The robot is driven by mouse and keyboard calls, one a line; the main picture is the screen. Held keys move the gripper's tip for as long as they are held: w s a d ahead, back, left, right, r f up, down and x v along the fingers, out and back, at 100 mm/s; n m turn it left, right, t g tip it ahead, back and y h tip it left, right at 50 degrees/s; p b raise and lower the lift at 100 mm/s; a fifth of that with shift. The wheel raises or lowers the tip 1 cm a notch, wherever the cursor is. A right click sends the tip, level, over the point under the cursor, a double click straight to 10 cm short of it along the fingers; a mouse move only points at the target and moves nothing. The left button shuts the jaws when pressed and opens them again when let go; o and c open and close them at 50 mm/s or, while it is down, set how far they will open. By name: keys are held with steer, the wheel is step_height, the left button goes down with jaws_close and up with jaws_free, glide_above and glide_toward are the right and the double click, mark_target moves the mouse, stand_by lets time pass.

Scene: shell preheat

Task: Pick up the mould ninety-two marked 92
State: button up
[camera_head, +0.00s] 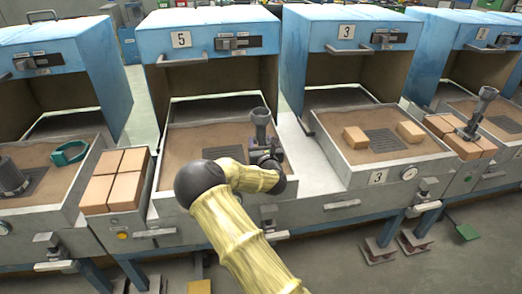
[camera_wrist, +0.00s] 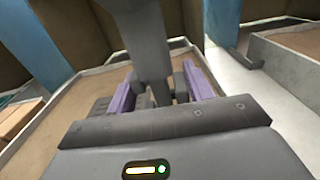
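A dark grey mould (camera_head: 261,128) with a wide top and narrower stem stands upright in the sand tray under the number 5 oven. No 92 mark is legible on it. It also shows large in the wrist view (camera_wrist: 148,45), running down between the purple fingers. My gripper (camera_head: 266,157) is low at the mould's near side. In the wrist view my gripper (camera_wrist: 158,88) has its fingers apart on either side of the stem, and I see no clear grip. The mould's foot is hidden by my gripper. A similar grey piece (camera_head: 479,108) stands on bricks at the right.
Blue ovens (camera_head: 208,45) stand behind the trays. Bricks (camera_head: 117,180) are stacked left of my tray. The number 3 tray (camera_head: 348,178) holds two loose bricks and a dark grate.

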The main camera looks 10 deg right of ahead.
mark_target(260, 113)
steer(key=shift+c, duration=0.6)
step_height(260, 113, up, 10)
steer(key=shift+r+p, duration=0.1)
steer(key=shift+p, duration=0.6)
